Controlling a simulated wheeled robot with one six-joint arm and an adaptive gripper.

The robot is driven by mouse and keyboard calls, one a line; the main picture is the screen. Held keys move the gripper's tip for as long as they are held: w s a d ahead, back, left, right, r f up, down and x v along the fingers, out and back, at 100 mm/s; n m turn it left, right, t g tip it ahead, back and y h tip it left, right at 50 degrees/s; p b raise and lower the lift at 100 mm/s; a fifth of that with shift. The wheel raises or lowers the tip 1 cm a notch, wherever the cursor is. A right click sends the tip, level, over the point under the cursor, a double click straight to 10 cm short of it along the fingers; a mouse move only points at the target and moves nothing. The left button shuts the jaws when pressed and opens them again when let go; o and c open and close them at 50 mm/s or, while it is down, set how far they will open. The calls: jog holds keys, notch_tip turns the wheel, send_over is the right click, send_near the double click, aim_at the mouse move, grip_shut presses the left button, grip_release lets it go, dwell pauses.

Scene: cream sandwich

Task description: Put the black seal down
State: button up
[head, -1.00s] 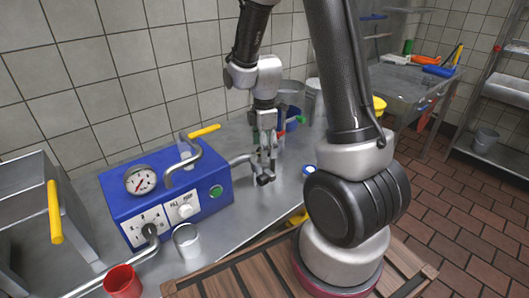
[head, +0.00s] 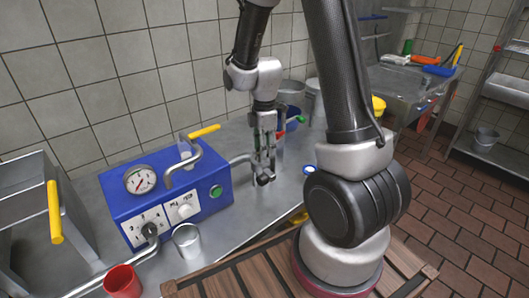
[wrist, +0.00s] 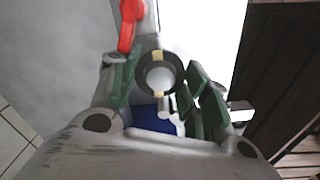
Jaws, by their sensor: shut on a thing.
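My gripper (head: 264,172) points down over the steel counter, to the right of the blue machine. It is shut on the black seal (head: 264,180), a small dark shape at its fingertips. In the wrist view the seal is a black ring (wrist: 178,72) with two cream marks and an open centre, between the green-padded fingers of my gripper (wrist: 162,82). The head view does not clearly show whether the seal touches the counter.
The blue machine (head: 205,205) has a gauge, a dial, a green button and a bent pipe close to my gripper. A metal cup (head: 187,240) and red cup (head: 122,281) stand in front of it. Pots (head: 293,92) stand behind. Bare counter (head: 262,208) lies in front of my gripper.

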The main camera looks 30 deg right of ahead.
jog(key=w+r+m, duration=0.4)
jog(key=r+m, duration=0.4)
jog(key=r, duration=0.2)
jog(key=w+a+f+m, duration=0.1)
jog(key=f+m, duration=0.1)
jog(key=f, duration=0.3)
jog(key=w+a+f+m, duration=0.1)
jog(key=a+f+m, duration=0.1)
jog(key=f, duration=0.3)
jog(key=w+a+f+m, duration=0.1)
jog(key=a+f+m, duration=0.1)
jog(key=f, duration=0.3)
jog(key=shift+w+a+m, duration=0.2)
jog(key=shift+w+m, duration=0.15)
jog(key=shift+m, duration=0.55)
